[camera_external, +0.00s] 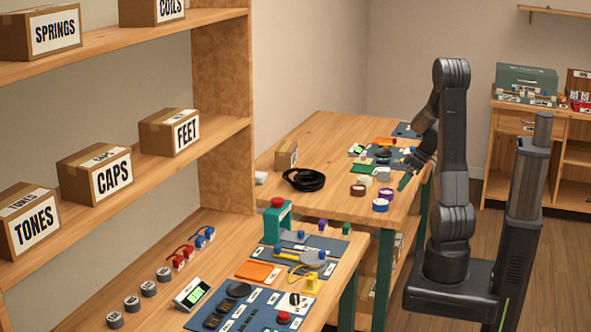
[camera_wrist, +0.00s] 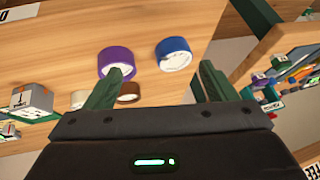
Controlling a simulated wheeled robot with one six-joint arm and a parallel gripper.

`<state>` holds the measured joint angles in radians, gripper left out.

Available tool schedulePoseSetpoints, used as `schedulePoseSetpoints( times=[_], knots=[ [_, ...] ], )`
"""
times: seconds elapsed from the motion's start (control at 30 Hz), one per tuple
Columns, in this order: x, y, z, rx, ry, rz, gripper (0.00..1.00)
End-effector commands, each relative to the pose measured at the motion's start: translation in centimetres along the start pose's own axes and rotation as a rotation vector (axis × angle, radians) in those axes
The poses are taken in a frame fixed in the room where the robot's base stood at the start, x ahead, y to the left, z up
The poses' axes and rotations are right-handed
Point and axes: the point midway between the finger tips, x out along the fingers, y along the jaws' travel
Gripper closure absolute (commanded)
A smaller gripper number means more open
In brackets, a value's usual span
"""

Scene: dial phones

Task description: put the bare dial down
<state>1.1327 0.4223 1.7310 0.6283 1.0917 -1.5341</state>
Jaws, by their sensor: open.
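My gripper (camera_external: 404,181) is over the right edge of the far table in the external view. In the wrist view my gripper (camera_wrist: 160,73) has its two green fingers spread wide, with nothing held between them. A dark round piece (camera_external: 383,153) lies on the blue mat of the far table, and another dark round piece (camera_external: 238,290) lies on the near table's mat. I cannot tell whether either is the bare dial. The wrist view shows no piece I can name as the dial.
A purple tape roll (camera_wrist: 116,60) and a blue one (camera_wrist: 173,54) lie beyond my fingers. A brown roll (camera_external: 358,190) is also on the far table (camera_external: 330,135). A black cable coil (camera_external: 304,180) lies left of the rolls. Bare wood shows behind the coil.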

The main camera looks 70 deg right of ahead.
Motion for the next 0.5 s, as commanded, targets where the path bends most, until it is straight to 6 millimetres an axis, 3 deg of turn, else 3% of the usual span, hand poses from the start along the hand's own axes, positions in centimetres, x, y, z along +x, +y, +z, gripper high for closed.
schedulePoseSetpoints(
  times=[0.03,0.17,0.3,0.5],
  knots=[
    [1.3,0.1,1.6,0.030,0.090,0.020,0.22],
    [1.8,0.1,2.9,0.068,0.322,0.103,0.22],
    [1.2,0.9,3.7,0.092,0.522,0.241,0.22],
    [-0.2,2.0,4.2,0.105,0.667,0.390,0.22]
  ],
)
